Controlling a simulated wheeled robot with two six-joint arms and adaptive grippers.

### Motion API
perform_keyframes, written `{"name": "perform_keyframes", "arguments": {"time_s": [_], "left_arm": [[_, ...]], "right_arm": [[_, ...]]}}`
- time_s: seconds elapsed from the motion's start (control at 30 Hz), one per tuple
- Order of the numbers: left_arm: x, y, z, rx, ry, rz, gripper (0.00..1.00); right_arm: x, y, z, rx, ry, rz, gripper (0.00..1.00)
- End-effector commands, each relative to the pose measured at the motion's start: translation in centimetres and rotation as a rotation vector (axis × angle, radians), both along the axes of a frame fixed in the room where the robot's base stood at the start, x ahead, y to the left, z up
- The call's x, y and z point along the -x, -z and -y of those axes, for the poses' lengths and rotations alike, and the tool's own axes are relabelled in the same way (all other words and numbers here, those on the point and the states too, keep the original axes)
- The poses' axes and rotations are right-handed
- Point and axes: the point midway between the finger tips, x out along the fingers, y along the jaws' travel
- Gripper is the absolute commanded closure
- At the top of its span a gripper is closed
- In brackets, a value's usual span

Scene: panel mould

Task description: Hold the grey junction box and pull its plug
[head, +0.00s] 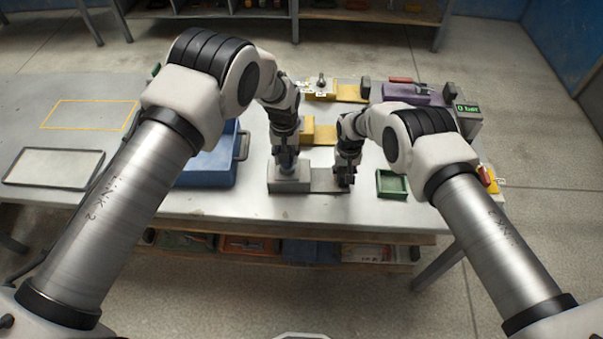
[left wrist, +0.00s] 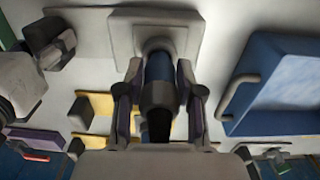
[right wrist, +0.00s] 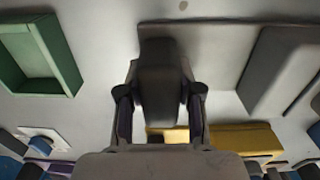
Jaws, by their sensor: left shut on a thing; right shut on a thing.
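The grey junction box (head: 289,184) stands near the front edge of the table, with a flat dark plate (head: 326,181) running right from it to an upright dark grey block. My left gripper (head: 286,160) points down over the box. In the left wrist view its fingers (left wrist: 160,100) are shut around the blue and dark plug (left wrist: 159,68), upright at the box's round socket; I cannot tell how deep it sits. My right gripper (head: 345,178) is shut on the dark grey block (right wrist: 160,80) at the plate's right end. The fingers hide part of it.
A blue bin (head: 208,168) stands left of the box. A green tray (head: 392,184) lies right of my right gripper. Yellow fixtures (head: 322,133) stand behind. A grey tray (head: 53,166) and a yellow outline are far left, with bare table between.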

Motion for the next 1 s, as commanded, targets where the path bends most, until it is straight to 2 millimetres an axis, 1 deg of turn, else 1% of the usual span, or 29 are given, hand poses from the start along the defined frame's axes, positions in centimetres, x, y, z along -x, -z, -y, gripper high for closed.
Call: {"name": "perform_keyframes", "arguments": {"time_s": [0.03, 1.0], "left_arm": [[0.0, -0.2, 0.0, 0.000, 0.000, 0.001, 1.00], [0.0, -4.2, 0.0, 0.000, 0.000, 0.001, 1.00]], "right_arm": [[0.6, 0.7, 0.0, 0.002, 0.000, -0.015, 1.00], [0.6, 0.7, 0.1, 0.002, 0.000, -0.014, 1.00]]}}
